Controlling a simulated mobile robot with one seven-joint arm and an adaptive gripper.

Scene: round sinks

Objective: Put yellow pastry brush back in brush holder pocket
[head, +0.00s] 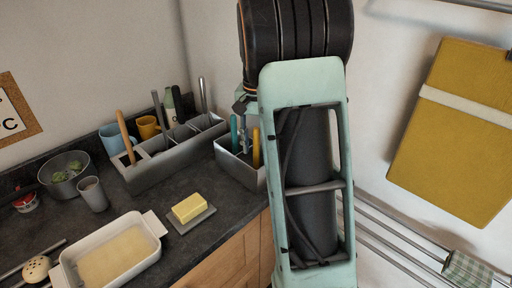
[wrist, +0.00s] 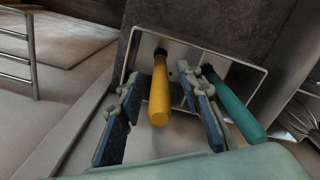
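The yellow pastry brush (wrist: 160,95) stands handle-up in a pocket of the grey metal brush holder (wrist: 207,57). Its yellow handle (head: 256,148) also shows in the head view, beside my arm. My gripper (wrist: 162,84) is open in the wrist view, with one finger on each side of the yellow handle and a visible gap on both sides. A teal-handled tool (wrist: 238,104) stands in the same holder, just right of the right finger. The brush's lower end is hidden inside the holder. In the head view my arm hides part of the holder (head: 240,170).
A longer grey caddy (head: 160,172) with several utensils stands left of the holder. Butter on a small board (head: 203,222), a white baking dish (head: 155,223), a cup (head: 93,195) and a bowl (head: 63,170) are on the dark counter. Wall rails (head: 400,240) run at right.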

